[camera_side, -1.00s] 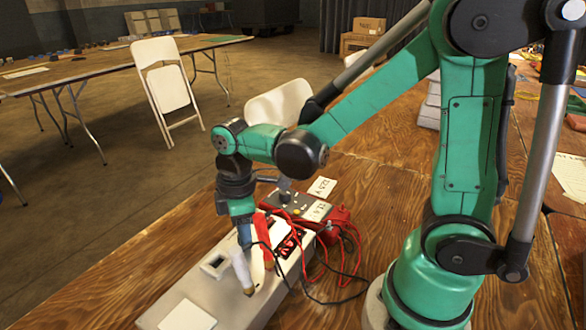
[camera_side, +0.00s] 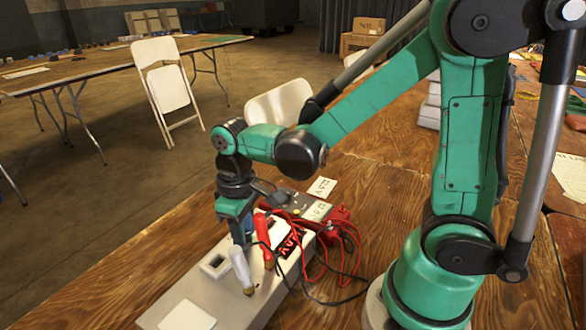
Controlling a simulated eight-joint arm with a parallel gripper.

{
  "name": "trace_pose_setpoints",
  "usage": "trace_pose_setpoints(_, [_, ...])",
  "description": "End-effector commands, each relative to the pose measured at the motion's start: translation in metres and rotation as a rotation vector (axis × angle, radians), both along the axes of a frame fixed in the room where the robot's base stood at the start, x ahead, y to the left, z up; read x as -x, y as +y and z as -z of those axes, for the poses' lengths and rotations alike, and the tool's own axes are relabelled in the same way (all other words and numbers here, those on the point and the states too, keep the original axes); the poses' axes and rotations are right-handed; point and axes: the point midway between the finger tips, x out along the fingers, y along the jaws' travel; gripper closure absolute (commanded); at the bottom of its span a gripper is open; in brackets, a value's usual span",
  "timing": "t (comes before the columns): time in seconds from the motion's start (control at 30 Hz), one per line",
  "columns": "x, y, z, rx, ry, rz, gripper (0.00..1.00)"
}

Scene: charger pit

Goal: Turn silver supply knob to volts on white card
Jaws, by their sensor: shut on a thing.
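My gripper (camera_side: 241,232) points down over the long grey supply box (camera_side: 235,303), behind a white handle and a red handle. Its jaws are shut; the thing between them is hidden, and it appears to be the silver supply knob. A dark display (camera_side: 289,241) with red digits is on the box to the right of the gripper; the digits are too small to read surely. One white card (camera_side: 322,187) with handwriting lies beyond the box, and a second white card (camera_side: 317,211) is at the red-sided unit. Their writing is not clearly legible.
The white handle (camera_side: 241,270) and red handle (camera_side: 264,240) stand close in front of the jaws. Red and black leads (camera_side: 345,250) loop right of the box, beside a red unit (camera_side: 338,217). Bare wooden table (camera_side: 95,297) lies to the left.

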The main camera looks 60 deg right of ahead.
Motion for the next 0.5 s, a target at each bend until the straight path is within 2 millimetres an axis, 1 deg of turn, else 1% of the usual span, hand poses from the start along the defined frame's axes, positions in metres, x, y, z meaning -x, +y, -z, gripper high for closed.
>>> trace_pose_setpoints(0.2, [-0.0001,-0.0001,-0.0002,0.0,0.0,0.047,1.0])
trace_pose_setpoints(0.5, [-0.0002,-0.0001,-0.0002,0.0,0.0,0.055,1.0])
